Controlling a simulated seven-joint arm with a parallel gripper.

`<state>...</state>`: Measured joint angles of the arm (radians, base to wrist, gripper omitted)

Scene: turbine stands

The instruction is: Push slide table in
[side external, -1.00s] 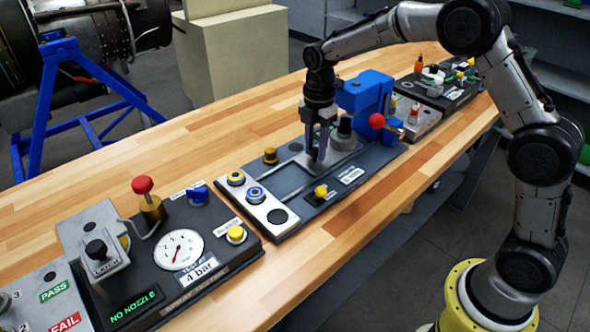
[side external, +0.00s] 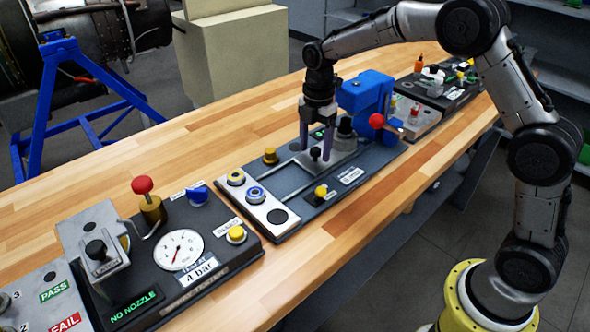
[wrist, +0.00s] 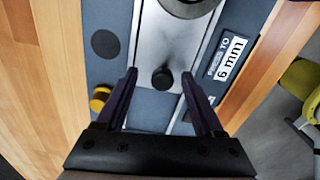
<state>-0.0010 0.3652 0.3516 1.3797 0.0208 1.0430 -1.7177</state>
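The slide table is a light grey metal plate (side external: 330,160) on the dark press base (side external: 365,174), below the blue press (side external: 368,92). It carries a small black knob (side external: 315,153). In the wrist view the plate (wrist: 150,57) runs up toward a round metal part, with its black knob (wrist: 162,78) between my fingertips. My gripper (side external: 315,150) is open, pointing down, one finger on each side of the knob. It also shows in the wrist view (wrist: 159,76), with gaps between the knob and both fingers. Whether the fingertips touch the plate is unclear.
A brass knob (side external: 270,155) and a yellow button (side external: 321,191) stand near the rails. A gauge panel (side external: 180,250) is at left, another dark panel (side external: 445,88) at back right. Bare wood lies behind the base.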

